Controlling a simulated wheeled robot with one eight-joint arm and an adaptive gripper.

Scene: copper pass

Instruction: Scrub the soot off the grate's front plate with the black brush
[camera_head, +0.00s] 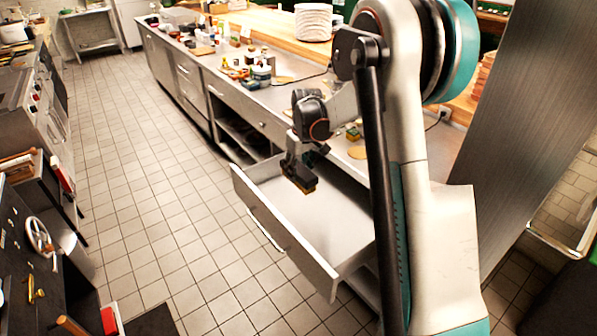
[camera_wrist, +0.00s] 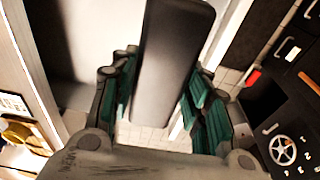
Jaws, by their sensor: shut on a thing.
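My gripper (camera_head: 303,164) is shut on the black brush (camera_head: 299,179), holding it above the open drawer. The brush's tan bristles point down in the head view. In the wrist view the brush (camera_wrist: 172,62) is a long dark block between the two green-padded fingers. A black front (camera_head: 17,251) with a spoked wheel and brass fittings stands at the lower left, well away from my gripper. It also shows at the right of the wrist view (camera_wrist: 305,108). I cannot tell whether this is the grate's front plate, and no soot can be made out.
The open drawer (camera_head: 285,243) juts from the steel counter (camera_head: 280,96) into the tiled aisle (camera_head: 150,180); its visible floor looks empty. Small jars and food items crowd the counter. A stove (camera_head: 40,110) lines the left side. The aisle between is clear.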

